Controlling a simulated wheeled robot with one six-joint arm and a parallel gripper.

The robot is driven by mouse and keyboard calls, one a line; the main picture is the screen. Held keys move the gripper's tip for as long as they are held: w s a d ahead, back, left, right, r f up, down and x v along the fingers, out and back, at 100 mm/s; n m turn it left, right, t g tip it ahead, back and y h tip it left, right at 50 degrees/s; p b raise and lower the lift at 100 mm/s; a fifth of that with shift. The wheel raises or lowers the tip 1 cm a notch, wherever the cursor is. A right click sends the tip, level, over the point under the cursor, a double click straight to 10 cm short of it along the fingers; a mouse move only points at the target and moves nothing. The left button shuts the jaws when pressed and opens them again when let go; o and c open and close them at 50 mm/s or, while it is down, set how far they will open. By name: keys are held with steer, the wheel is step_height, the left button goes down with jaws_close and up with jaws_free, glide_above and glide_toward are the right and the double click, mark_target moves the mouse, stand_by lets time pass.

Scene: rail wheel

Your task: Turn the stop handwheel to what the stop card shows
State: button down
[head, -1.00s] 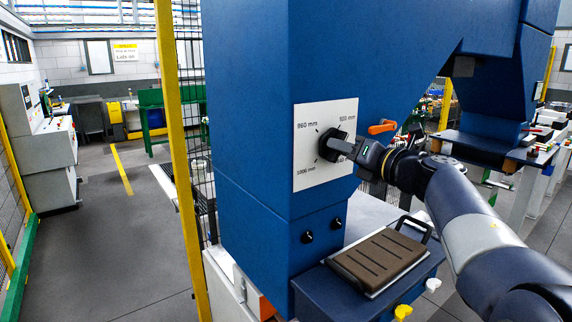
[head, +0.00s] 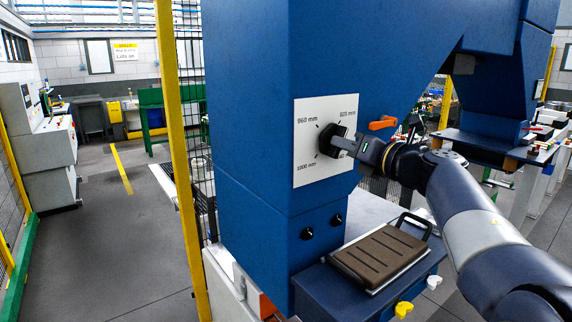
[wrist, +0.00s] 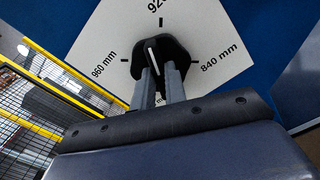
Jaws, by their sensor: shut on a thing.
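The stop handwheel is a dark, lobed knob (head: 328,141) on a white dial plate (head: 309,173) on the blue machine. It also shows in the wrist view (wrist: 178,53), with a white pointer line directed up and slightly left, near the 920 mm mark. The dial reads 960 mm to the left of that and 840 mm to the right; 1000 mm shows in the head view. My gripper (head: 345,146) is shut on the handwheel; its two fingers (wrist: 160,82) hide the knob's lower part. I cannot tell which sign is the stop card.
An orange lever (head: 382,123) sticks out right of the dial. Two small black knobs (head: 322,227) sit below it. A brown ribbed pad (head: 382,258) lies on the blue ledge. A yellow-headed sign (head: 126,51) hangs on the back wall, its text unclear. The left aisle is clear.

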steer(key=n+b, duration=0.3)
steer(key=shift+n, duration=0.3)
stand_by(0.3)
steer(key=shift+f+b, duration=0.1)
steer(key=shift+b, duration=0.25)
steer(key=n+b, duration=0.3)
steer(key=n, duration=0.1)
steer(key=shift+n+b, duration=0.3)
steer(key=shift+b, duration=0.05)
